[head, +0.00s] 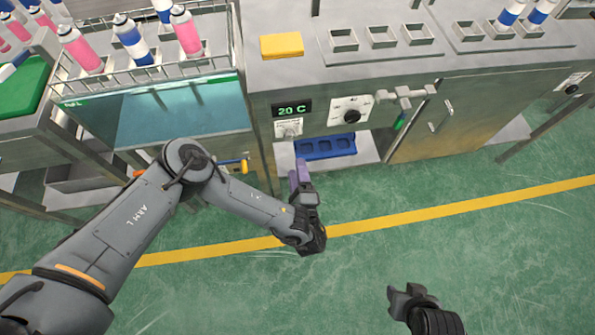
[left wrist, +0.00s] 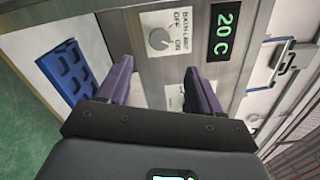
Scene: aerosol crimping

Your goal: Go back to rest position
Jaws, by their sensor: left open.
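My left arm comes in from the left in the head view. Its gripper (head: 299,170) has purple fingers and is in front of the machine, near the blue tray and below the 20 C display. In the left wrist view the two fingers of the left gripper (left wrist: 159,68) stand apart, with nothing held between them. The bath lamp knob (left wrist: 160,39) shows beyond them. My right gripper (head: 405,297) is a dark shape at the bottom right of the head view, over the floor. Its finger opening cannot be made out.
A blue tray (head: 325,146) sits in a recess under the panel. A glass water bath (head: 180,115) with pink and blue-white cans above stands left. A yellow block (head: 282,45) lies on the counter. The green floor (head: 490,260) is clear in front.

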